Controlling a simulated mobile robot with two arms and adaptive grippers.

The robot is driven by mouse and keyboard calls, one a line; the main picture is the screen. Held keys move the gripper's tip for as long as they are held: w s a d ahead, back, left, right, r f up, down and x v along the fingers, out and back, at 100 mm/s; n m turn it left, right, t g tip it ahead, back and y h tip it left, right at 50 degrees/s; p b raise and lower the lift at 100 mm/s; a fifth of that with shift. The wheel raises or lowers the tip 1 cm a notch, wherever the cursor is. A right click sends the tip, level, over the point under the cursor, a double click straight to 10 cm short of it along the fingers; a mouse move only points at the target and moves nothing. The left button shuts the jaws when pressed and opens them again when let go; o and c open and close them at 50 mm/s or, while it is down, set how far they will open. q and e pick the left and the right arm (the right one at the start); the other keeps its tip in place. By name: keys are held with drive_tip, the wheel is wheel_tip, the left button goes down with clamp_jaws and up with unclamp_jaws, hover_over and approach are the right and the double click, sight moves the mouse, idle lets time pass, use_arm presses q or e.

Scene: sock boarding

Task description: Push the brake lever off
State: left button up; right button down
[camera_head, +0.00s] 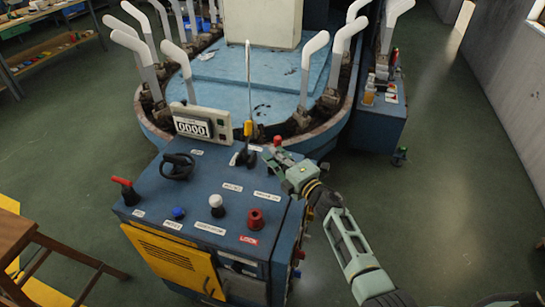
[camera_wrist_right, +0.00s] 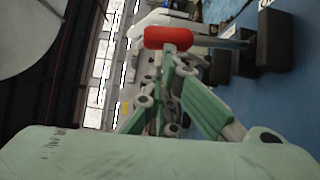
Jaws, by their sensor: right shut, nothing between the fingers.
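A lever with a red grip (camera_head: 277,141) stands at the back right corner of the blue console (camera_head: 195,190). Its label is too small to read, but it is the lever beside my right gripper. In the right wrist view the red grip (camera_wrist_right: 168,37) is on a metal shaft that runs to a dark base. My right gripper (camera_head: 268,157) is shut and empty, its fingertips at or very near the grip. I cannot tell whether they touch. My left gripper is out of view.
The console also carries a yellow-tipped lever (camera_head: 247,129), a black handwheel (camera_head: 177,166), another red lever (camera_head: 123,183), a white knob (camera_head: 216,201) and a counter display (camera_head: 194,129). Behind it is a round blue machine with white sock boards (camera_head: 313,58). Open floor lies to the right.

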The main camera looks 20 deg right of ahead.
sight(281, 139)
drive_tip(key=w+r+p, duration=0.1)
drive_tip(key=w+d+m+g+p, duration=0.1)
drive_tip(key=p, duration=0.1)
drive_tip(key=shift+w+d+r+m, duration=0.1)
drive_tip(key=shift+d+r+m, duration=0.2)
drive_tip(key=shift+r, duration=0.1)
drive_tip(key=shift+w+d+f, duration=0.15)
drive_tip(key=shift+w+d, duration=0.2)
drive_tip(key=shift+w, duration=0.2)
drive_tip(key=shift+w+d+b, duration=0.4)
drive_tip(key=shift+w+b, duration=0.2)
drive_tip(key=shift+w, duration=0.05)
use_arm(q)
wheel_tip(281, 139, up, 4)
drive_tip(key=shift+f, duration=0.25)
use_arm(e)
drive_tip(key=shift+r, duration=0.2)
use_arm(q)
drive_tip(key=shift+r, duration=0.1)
